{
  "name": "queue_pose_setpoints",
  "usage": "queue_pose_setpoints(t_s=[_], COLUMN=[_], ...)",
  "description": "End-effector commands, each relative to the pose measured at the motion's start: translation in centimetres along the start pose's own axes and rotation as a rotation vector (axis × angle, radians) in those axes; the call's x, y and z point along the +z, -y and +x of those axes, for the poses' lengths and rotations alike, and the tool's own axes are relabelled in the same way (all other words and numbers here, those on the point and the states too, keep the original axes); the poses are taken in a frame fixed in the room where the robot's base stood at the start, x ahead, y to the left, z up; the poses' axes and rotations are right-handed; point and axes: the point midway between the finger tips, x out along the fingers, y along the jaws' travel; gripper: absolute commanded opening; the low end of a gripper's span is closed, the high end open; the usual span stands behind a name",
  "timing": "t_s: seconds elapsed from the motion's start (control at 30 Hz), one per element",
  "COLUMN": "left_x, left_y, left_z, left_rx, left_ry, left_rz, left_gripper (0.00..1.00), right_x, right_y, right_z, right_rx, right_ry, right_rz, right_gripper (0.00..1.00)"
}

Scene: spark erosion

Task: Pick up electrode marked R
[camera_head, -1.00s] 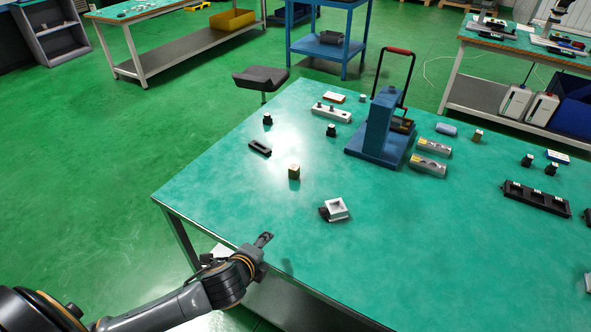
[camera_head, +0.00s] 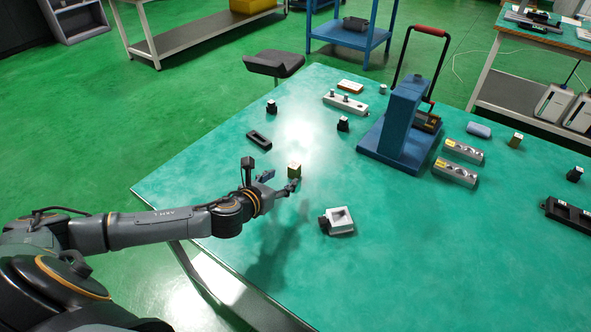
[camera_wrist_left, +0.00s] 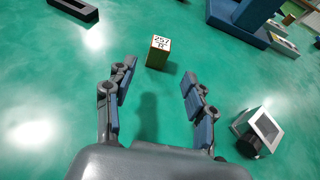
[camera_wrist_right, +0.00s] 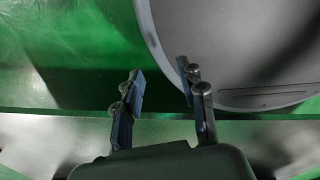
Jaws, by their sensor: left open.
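A small brownish block with a white labelled top (camera_head: 294,170) stands on the green table. In the left wrist view the label on this block (camera_wrist_left: 158,53) reads roughly "257" with a smaller mark below; I cannot make out an R. My left gripper (camera_head: 280,181) is open and empty just in front of the block, its fingers (camera_wrist_left: 158,72) spread to either side of the line toward it, not touching. My right gripper (camera_wrist_right: 161,70) is open and empty in the right wrist view, away from the table objects. Small black pieces with light tops (camera_head: 343,124) stand farther back.
A white square-framed part with a black knob (camera_head: 339,221) lies right of my left gripper. A black slotted block (camera_head: 258,140) lies behind left. A blue press (camera_head: 397,130) and metal blocks (camera_head: 456,172) stand right. The table's front middle is clear.

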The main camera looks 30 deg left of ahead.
Motion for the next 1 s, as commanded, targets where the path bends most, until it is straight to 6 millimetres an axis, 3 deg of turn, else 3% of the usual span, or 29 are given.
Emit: queue_pose_setpoints(t_s=[0.17,0.47,0.7,1.0], left_x=[0.1,0.1,0.1,0.1], left_y=[0.0,-0.1,-0.3,-0.3], left_z=[2.8,5.2,8.3,8.8], left_rx=[0.0,0.0,0.001,-0.001], left_ry=[0.002,0.0,0.0,0.0], left_rz=[-0.003,-0.004,-0.004,-0.003], left_gripper=[0.55,0.55,0.55,0.55], right_x=[1.0,-2.0,-1.6,-0.6], right_y=[-0.2,-1.1,-1.0,-0.9], right_z=[-0.1,-0.2,-0.1,-0.1], right_rx=[0.002,0.013,0.012,0.01], right_ry=[0.014,-0.032,-0.026,-0.01], right_rz=[-0.001,-0.001,-0.001,-0.001], right_gripper=[0.4,0.4,0.4,0.4])
